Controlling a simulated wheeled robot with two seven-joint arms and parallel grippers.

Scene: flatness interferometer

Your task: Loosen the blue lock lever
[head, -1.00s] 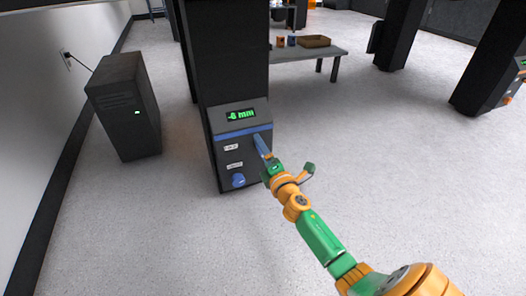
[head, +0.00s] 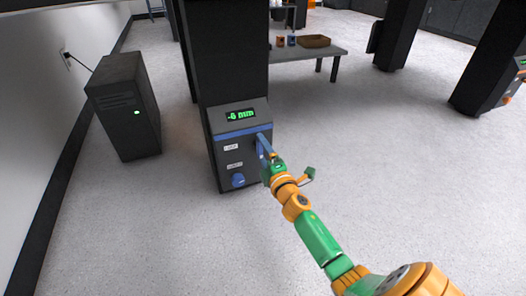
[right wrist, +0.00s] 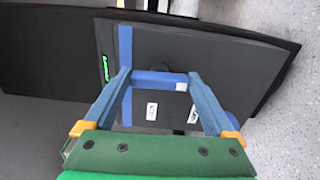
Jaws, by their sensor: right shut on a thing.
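The blue lock lever (right wrist: 160,80) is a short bar on the dark front panel (head: 228,158) of the column's base. In the right wrist view it lies across between my two blue fingertips, with an end at each finger. My right gripper (head: 264,142) reaches the upper right of the panel and is shut on the lever; it also shows in the right wrist view (right wrist: 159,78). In the head view the fingers hide most of the lever. My left gripper is not in view.
A blue round knob (head: 238,180) sits low on the panel. A green display (head: 240,116) above reads about -6 mm. A dark cabinet (head: 126,105) stands to the left. A table (head: 335,50) with a brown tray (head: 314,41) is behind.

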